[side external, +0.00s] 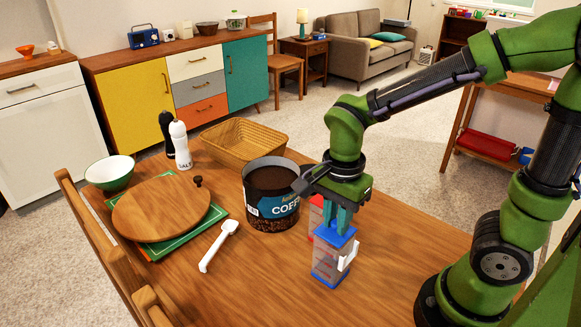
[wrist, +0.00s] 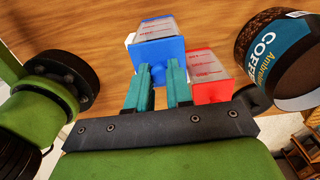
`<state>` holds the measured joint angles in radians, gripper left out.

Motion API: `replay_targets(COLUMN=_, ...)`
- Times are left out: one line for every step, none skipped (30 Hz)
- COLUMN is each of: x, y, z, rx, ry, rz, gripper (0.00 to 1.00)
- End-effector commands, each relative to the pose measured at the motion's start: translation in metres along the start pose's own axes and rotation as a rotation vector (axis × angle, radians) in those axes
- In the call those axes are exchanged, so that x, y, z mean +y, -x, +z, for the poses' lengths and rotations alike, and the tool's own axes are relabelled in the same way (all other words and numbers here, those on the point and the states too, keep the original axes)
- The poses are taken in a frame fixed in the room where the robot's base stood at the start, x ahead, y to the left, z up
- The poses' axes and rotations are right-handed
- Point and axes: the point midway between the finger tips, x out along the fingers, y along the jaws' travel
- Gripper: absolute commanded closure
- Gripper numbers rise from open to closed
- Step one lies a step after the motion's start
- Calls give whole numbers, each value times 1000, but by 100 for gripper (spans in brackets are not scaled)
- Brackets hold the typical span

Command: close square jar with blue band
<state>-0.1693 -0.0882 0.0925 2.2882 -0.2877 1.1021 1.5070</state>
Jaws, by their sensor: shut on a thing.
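The square jar with the blue band (side external: 328,265) stands upright near the table's right edge. It has clear walls with red marks, a blue base and a white piece on its right side. Its blue lid (side external: 332,237) lies over the top; I cannot tell whether it is fully seated. My gripper (side external: 341,222) points down with its teal fingers at the lid, shut on it. The wrist view shows the fingers (wrist: 161,78) apart with the blue lid (wrist: 158,56) between and beyond them. A similar square jar with red (side external: 316,213) stands just behind, partly hidden by my gripper.
A large coffee tin (side external: 272,207) stands open left of the jars. A white scoop (side external: 219,246), a round wooden board (side external: 162,208), a green bowl (side external: 110,172), a salt mill (side external: 180,146) and a wicker basket (side external: 243,143) are further off. The table front is clear.

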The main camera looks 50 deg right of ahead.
Motion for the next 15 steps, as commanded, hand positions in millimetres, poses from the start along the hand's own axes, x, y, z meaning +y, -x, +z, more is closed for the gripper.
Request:
replay_targets(x=0, y=0, z=0, rx=0, ry=0, rz=0, gripper=100)
replay_targets(x=0, y=0, z=0, rx=0, ry=0, rz=0, gripper=100)
replay_targets(x=0, y=0, z=0, rx=0, ry=0, rz=0, gripper=100)
replay_targets(x=0, y=0, z=0, rx=0, ry=0, rz=0, gripper=100)
replay_targets(x=0, y=0, z=0, rx=0, ry=0, rz=0, gripper=100)
replay_targets(x=0, y=0, z=0, rx=0, ry=0, rz=1, gripper=100)
replay_targets(x=0, y=0, z=0, rx=0, ry=0, rz=1, gripper=100)
replay_targets(x=0, y=-1, z=0, rx=0, ry=0, rz=1, gripper=100)
replay_targets(x=0, y=-1, z=0, rx=0, ry=0, rz=1, gripper=100)
replay_targets(x=0, y=-2, z=0, rx=0, ry=0, rz=1, gripper=100)
replay_targets(x=0, y=-2, z=0, rx=0, ry=0, rz=1, gripper=100)
replay_targets(x=0, y=-3, z=0, rx=0, ry=0, rz=1, gripper=100)
replay_targets(x=0, y=-3, z=0, rx=0, ry=-1, rz=1, gripper=100)
replay_targets(x=0, y=-4, z=0, rx=0, ry=-1, rz=1, gripper=100)
replay_targets(x=0, y=-5, z=0, rx=0, ry=-1, rz=1, gripper=100)
